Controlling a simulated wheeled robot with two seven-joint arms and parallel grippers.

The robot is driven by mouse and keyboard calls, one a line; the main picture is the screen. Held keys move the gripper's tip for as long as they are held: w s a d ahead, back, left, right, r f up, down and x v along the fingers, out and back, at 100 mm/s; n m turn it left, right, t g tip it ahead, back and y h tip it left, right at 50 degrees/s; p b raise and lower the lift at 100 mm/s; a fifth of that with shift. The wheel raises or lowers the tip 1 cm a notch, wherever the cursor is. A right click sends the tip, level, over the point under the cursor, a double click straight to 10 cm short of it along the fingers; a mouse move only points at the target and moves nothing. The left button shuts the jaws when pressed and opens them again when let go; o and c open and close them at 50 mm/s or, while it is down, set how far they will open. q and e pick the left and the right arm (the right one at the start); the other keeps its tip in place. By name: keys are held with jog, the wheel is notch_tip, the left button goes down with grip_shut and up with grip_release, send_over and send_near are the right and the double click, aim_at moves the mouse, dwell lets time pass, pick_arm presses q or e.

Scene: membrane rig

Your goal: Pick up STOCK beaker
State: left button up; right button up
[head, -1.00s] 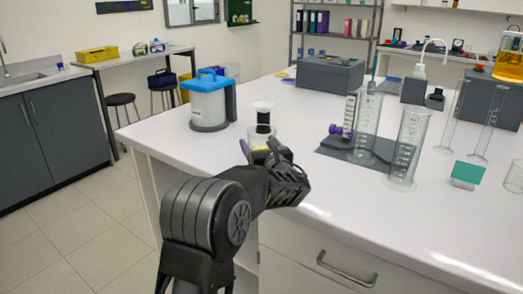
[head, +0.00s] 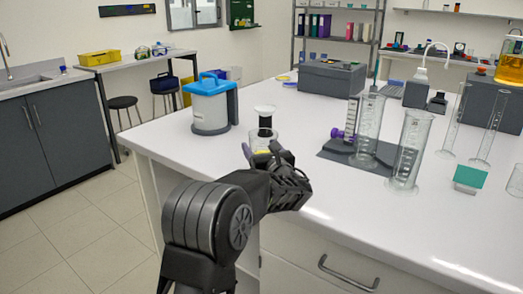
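A small clear glass beaker (head: 262,137) stands near the left edge of the white bench, just beyond my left gripper (head: 262,152). Its lower part is hidden by the gripper, and no label on it can be read. My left gripper is dark, reaches toward the beaker from the near side, and overlaps it in the head view. I cannot tell whether the fingers touch the beaker or how far apart they are. Another clear beaker (head: 516,180) is cut off at the right edge, also with no readable label. My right gripper is not in view.
A white and blue jug (head: 210,108) stands left of the beaker, and a black-and-white funnel-like piece (head: 265,115) just behind it. Tall glass cylinders (head: 410,150) stand around a dark mat (head: 335,156). The bench between beaker and mat is clear.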

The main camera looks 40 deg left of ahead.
pick_arm(q)
jog(key=shift+r, duration=0.25)
notch_tip(320, 180, up, 10)
jog(key=p, duration=0.1)
jog(key=shift+f+p, duration=0.25)
jog(key=shift+p, duration=0.1)
dwell(0.4)
dwell(0.8)
